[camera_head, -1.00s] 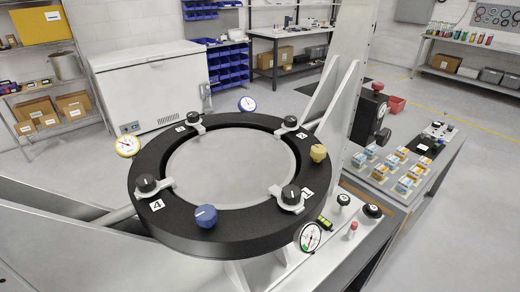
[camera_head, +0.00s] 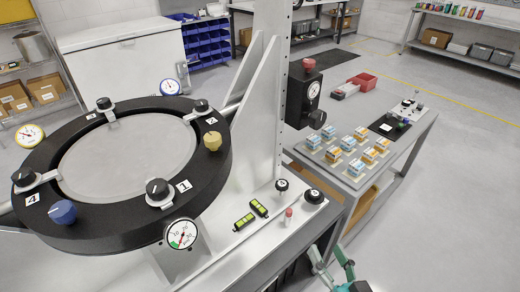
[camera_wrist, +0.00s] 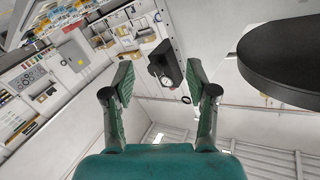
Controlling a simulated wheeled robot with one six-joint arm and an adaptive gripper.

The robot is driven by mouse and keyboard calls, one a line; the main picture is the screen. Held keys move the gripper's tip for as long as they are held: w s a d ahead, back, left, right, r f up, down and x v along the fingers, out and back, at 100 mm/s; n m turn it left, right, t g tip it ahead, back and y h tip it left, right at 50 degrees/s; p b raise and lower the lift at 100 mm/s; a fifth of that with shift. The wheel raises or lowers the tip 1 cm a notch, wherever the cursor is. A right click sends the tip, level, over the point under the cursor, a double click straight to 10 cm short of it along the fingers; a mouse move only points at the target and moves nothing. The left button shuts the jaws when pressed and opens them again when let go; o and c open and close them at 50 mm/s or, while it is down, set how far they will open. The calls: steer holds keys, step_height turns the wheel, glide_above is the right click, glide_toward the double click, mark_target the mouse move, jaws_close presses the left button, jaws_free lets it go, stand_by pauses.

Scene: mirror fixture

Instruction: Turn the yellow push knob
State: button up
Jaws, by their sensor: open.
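A blue knob (camera_head: 62,211) sits on the same ring at the left front. In the wrist view my gripper (camera_wrist: 163,82) is open and empty, with its two green pads well apart. The wrist view shows a dark box with a gauge (camera_wrist: 165,70) between the fingers in the distance, and no yellow knob. Part of my green arm (camera_head: 345,270) shows at the bottom of the head view, right of the fixture and apart from the knob.
Black clamp knobs (camera_head: 157,189) sit around the ring. A side table with small boxes (camera_head: 348,143) stands to the right. Open floor (camera_head: 440,200) lies beyond it.

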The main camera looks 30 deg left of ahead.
steer(key=w+a+r+n+g+y, duration=0.2)
steer(key=a+r+n+g+y, duration=0.3)
steer(key=a+r, duration=0.55)
steer(key=n+g+y, duration=0.2)
steer(key=n+g, duration=0.3)
steer(key=n, duration=0.2)
glide_toward(219, 143)
steer(key=a, duration=0.4)
steer(key=w+a, duration=0.1)
steer(key=a, duration=0.6)
steer(key=shift+w+a+r, duration=0.15)
steer(key=shift+w+a, duration=0.05)
steer(key=shift+w, duration=0.2)
jaws_close()
